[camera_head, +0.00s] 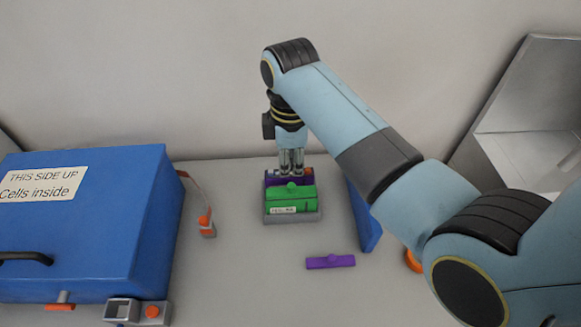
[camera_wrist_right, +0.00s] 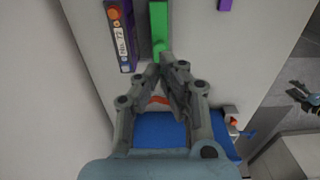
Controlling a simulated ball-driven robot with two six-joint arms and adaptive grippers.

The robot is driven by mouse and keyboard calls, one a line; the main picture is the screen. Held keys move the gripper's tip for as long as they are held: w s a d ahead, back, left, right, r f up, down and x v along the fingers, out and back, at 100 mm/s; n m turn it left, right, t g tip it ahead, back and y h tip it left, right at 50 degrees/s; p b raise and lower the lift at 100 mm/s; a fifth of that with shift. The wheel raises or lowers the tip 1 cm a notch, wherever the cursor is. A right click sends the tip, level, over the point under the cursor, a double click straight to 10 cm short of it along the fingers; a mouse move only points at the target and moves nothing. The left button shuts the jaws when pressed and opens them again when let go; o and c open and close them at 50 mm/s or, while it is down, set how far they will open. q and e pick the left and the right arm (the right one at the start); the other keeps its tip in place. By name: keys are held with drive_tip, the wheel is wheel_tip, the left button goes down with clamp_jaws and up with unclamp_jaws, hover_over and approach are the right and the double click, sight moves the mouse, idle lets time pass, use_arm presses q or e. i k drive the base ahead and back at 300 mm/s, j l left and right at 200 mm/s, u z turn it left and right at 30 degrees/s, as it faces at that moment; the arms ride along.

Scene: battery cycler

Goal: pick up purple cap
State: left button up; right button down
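A purple cap (camera_head: 330,261), a bar with a small knob, lies on the table in front and to the right of a small grey holder (camera_head: 293,218). My right gripper (camera_head: 291,173) points down over the back of this holder, behind a green block (camera_head: 290,198) and at a purple block (camera_head: 274,180). In the right wrist view its fingertips (camera_wrist_right: 163,66) are close together near the end of a green part (camera_wrist_right: 158,22). I cannot tell whether they grip anything. It is apart from the purple cap. My left gripper is out of view.
A large blue box (camera_head: 80,230) marked "Cells inside" stands at the left. A blue panel (camera_head: 364,216) stands right of the holder. An orange connector (camera_head: 207,226) lies between box and holder. A grey metal enclosure (camera_head: 520,90) is at the right.

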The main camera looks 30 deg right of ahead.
sight(332, 260)
drive_tip(key=k, duration=1)
